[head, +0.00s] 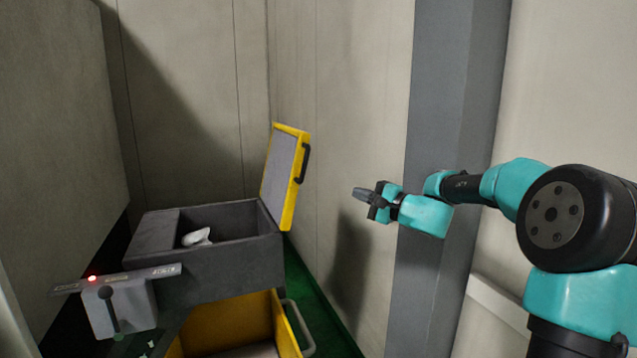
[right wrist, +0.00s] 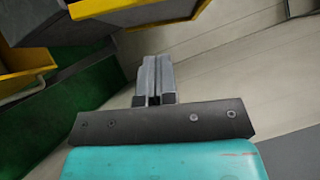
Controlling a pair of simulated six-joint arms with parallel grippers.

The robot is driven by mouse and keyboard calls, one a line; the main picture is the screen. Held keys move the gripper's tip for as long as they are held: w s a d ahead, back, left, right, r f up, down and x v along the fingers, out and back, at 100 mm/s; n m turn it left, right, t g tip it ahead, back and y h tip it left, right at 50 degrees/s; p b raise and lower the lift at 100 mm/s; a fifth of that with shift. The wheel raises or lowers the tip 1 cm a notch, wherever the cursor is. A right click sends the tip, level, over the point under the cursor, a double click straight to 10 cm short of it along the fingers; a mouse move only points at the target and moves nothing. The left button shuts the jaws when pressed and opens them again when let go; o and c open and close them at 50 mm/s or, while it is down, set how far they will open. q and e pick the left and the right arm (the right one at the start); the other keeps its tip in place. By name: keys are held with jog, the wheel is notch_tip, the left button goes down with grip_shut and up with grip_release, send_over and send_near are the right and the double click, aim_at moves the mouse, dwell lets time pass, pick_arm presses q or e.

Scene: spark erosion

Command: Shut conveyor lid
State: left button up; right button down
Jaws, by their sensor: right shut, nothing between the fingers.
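The conveyor lid (head: 279,172) is a grey panel with a yellow frame, standing open and upright at the right end of the dark grey box (head: 215,270). A black handle (head: 303,163) is on its right face. My right gripper (head: 362,193) is shut and empty, to the right of the lid and apart from it, level with its lower half. In the right wrist view the shut fingers (right wrist: 155,75) point toward a grey and yellow part at the top, likely the lid. My left gripper is not in view.
A white object (head: 197,237) lies in the box's open compartment. A yellow bin (head: 235,325) with a grey handle is below. A grey unit (head: 118,305) with a black lever and red light stands front left. A grey column (head: 437,110) is behind my right arm.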

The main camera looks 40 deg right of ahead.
jog(key=s+a+x, duration=0.1)
jog(key=a+x, duration=0.1)
jog(key=x, duration=1.1)
jog(key=shift+a+r, duration=0.3)
jog(key=shift+s, duration=0.15)
